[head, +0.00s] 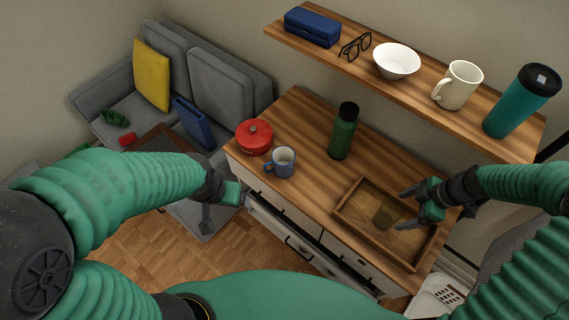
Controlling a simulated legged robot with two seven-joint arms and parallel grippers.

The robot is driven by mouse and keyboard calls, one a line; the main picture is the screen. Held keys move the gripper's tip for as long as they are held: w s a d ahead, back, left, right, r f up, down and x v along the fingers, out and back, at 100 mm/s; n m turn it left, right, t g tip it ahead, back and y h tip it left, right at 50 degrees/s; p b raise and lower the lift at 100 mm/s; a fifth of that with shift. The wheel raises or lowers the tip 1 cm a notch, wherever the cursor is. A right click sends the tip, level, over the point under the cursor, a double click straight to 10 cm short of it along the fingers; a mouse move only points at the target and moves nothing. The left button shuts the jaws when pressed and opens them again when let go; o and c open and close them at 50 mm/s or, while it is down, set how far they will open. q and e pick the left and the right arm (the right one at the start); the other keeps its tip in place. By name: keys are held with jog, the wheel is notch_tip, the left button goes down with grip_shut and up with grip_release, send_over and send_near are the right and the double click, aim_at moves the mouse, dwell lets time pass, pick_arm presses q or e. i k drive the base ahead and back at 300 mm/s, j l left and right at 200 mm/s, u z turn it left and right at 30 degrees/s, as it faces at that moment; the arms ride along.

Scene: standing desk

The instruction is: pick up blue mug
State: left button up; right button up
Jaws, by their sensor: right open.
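The blue mug (284,164) stands upright on the wooden desk top near its front left edge, with its handle toward the left. My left gripper (223,208) is left of and below the mug in the head view, off the desk's front left side and apart from the mug. Its fingers look spread with nothing between them. My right gripper (414,204) is open and empty over the wooden tray (348,212) at the right end of the desk, far from the mug.
A red lidded pot (254,137) stands close beside the mug, behind left. A green bottle (343,132) stands to its right. A wall shelf (424,80) with a white mug (457,86) overhangs the back. Desk top (309,181) right of the mug is clear.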

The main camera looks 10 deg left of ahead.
aim_at(283, 158)
jog(key=i+j, duration=0.1)
jog(key=j, duration=0.35)
jog(key=i+j, duration=0.15)
jog(key=j, duration=0.3)
jog(key=i+j, duration=0.1)
jog(key=j, duration=0.35)
jog(key=i+j, duration=0.15)
jog(key=j, duration=0.3)
